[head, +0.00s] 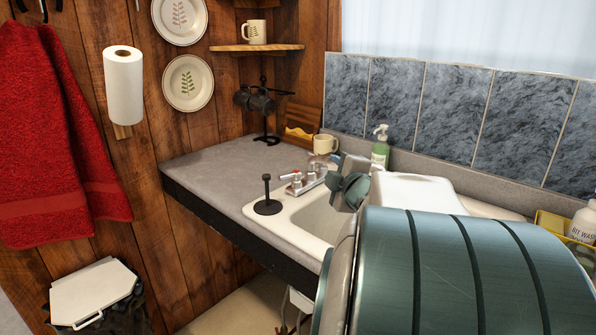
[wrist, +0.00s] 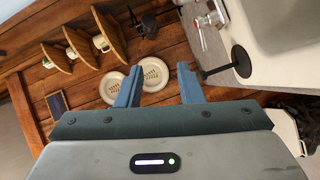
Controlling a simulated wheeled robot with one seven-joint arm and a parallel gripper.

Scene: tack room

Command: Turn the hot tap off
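The chrome tap (head: 303,183) stands on the back-left rim of the white sink (head: 310,222), with a small red mark near its left handle (head: 295,178). In the wrist view the tap (wrist: 208,20) is at the upper right, with a red spot on one handle. My gripper (head: 350,180) is over the sink just right of the tap, apart from it as far as I can tell. In the wrist view my gripper (wrist: 157,80) has its two blue fingers spread with nothing between them. The spout's outlet and any water are hidden or too small to tell.
A cream mug (head: 325,144) and green soap bottle (head: 380,146) stand behind. A yellow caddy (head: 552,226) is at the right. The grey counter (head: 215,175) is mostly clear.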

